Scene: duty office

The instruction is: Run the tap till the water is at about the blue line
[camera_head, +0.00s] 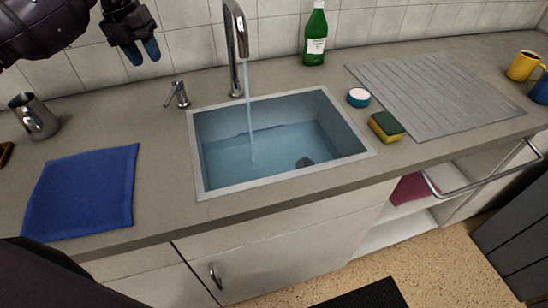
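The tap (237,40) stands behind the sink, and a thin stream of water (248,110) falls from its spout. The sink (195,150) holds bluish water (245,160). A short dark blue line (262,130) shows on the sink's back wall, close to the water's edge; I cannot tell exactly how the level sits against it. A small metal lever or dispenser (178,95) stands left of the tap. My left gripper (143,52) hangs above the counter, left of the tap and apart from it. Its blue-tipped fingers are close together and hold nothing visible. My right gripper is out of view.
A blue cloth (82,192) and metal jug (35,117) lie left of the sink. A green bottle (315,38), a round pot (358,97), a sponge (386,126), a ridged drainer (440,95) and a yellow mug (523,65) are on the right. A dark object (305,162) shows in the sink.

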